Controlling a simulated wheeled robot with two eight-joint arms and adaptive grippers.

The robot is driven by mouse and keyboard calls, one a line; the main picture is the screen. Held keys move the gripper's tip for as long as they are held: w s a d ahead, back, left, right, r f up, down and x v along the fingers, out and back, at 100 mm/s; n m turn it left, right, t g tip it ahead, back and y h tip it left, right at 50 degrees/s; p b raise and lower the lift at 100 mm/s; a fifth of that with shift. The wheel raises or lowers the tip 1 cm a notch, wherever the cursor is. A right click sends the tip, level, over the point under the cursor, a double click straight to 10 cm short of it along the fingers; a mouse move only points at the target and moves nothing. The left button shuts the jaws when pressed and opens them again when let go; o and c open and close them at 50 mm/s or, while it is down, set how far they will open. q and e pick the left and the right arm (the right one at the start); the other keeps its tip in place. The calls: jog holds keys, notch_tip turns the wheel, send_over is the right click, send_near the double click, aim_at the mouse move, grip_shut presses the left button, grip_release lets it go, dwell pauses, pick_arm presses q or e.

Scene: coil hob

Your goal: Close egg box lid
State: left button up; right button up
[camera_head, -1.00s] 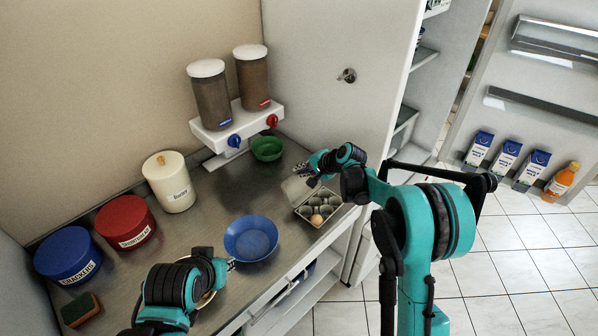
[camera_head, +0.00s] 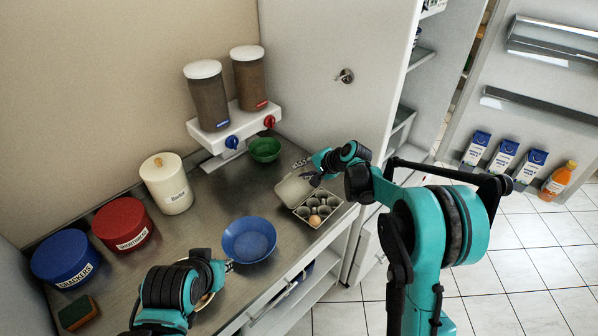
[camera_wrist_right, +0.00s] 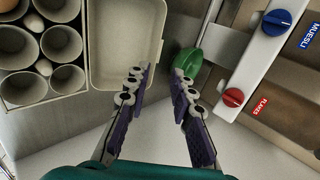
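The grey egg box (camera_head: 335,213) stands on the counter with its lid (camera_head: 290,190) folded open toward the back left. One brown egg (camera_head: 315,220) sits in a cup. In the right wrist view the egg box cups (camera_wrist_right: 50,88) are at the left and the open lid (camera_wrist_right: 125,35) is beside them. My right gripper (camera_wrist_right: 160,78) is open and empty; one finger overlaps the lid's outer edge in that view, and contact cannot be told. It also shows behind the lid in the head view (camera_head: 303,169). My left gripper (camera_head: 229,266) is beside the blue bowl, its fingers too small to judge.
A blue bowl (camera_head: 249,240) stands left of the egg box. A green bowl (camera_head: 265,150) sits under the cereal dispenser (camera_head: 235,130), close to my right gripper. Canisters (camera_head: 123,226) line the back left. A tall cabinet side (camera_head: 330,40) rises behind.

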jog(key=v, duration=0.9)
jog(key=shift+s+r, duration=0.15)
jog(key=shift+s, duration=0.1)
jog(key=shift+s+d, duration=0.1)
jog(key=shift+d, duration=0.05)
